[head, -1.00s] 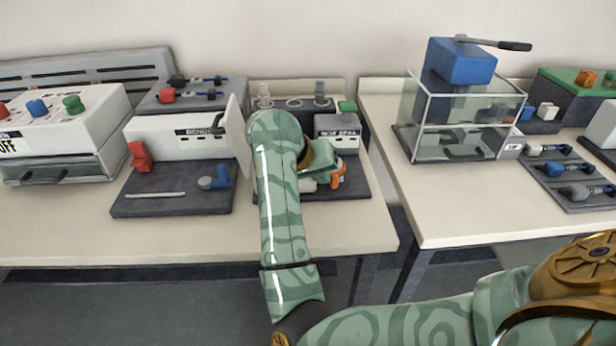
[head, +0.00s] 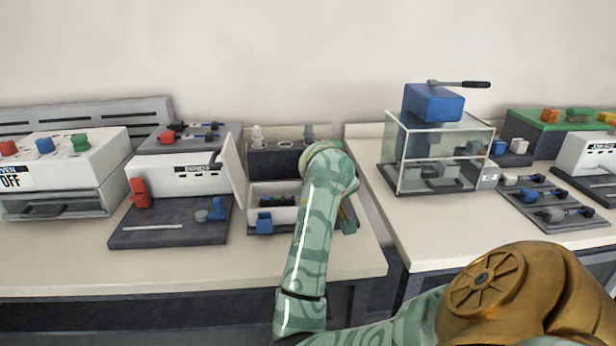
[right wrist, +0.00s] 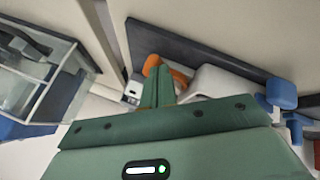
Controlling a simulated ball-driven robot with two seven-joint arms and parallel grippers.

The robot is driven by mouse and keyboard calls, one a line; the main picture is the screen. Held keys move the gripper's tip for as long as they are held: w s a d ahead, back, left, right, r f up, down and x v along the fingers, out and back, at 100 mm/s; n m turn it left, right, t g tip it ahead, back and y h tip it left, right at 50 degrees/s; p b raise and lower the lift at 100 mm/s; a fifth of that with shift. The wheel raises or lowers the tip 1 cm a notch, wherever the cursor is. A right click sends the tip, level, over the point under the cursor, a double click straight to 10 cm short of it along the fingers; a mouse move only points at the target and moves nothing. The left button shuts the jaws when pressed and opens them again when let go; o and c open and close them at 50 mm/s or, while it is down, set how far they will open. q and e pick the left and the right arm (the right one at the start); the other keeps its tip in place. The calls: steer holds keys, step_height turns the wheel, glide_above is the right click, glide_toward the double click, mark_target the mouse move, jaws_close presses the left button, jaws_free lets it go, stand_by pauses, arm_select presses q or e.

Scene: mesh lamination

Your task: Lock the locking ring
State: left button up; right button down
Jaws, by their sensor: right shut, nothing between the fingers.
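An orange curved part (right wrist: 151,66), which looks like the locking ring, shows just beyond my right fingertips in the right wrist view, beside a white rounded body (right wrist: 218,82). My right gripper (right wrist: 158,80) is shut and empty, its fingers overlapping part of the orange piece in that view. I cannot tell whether they touch it. In the head view my right gripper (head: 348,218) is at the right side of the middle station (head: 258,229), mostly behind my arm. The orange part is hidden there. My left gripper is not in view.
A blue clamp (head: 264,223) stands at the station's front left. On its left is a dark-based device with a red lever (head: 140,193). A glass box with a blue block (head: 433,103) stands on the right table, across a gap. The table front is clear.

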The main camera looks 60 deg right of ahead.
steer(key=shift+s+d+n+t, duration=0.1)
steer(key=shift+d+n+t, duration=0.2)
steer(key=shift+n, duration=0.2)
steer(key=shift+s+d+n+t+y, duration=0.3)
steer(key=shift+d+n, duration=0.1)
steer(key=shift+n, duration=0.2)
steer(key=shift+d, duration=0.1)
steer(key=shift+w+f+b, duration=0.1)
steer(key=shift+w+b, duration=0.2)
steer(key=shift+b, duration=0.05)
steer(key=shift+w+a, duration=0.2)
steer(key=shift+w, duration=0.15)
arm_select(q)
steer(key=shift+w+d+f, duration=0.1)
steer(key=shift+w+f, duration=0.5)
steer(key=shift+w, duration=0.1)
arm_select(e)
steer(key=shift+w, duration=0.1)
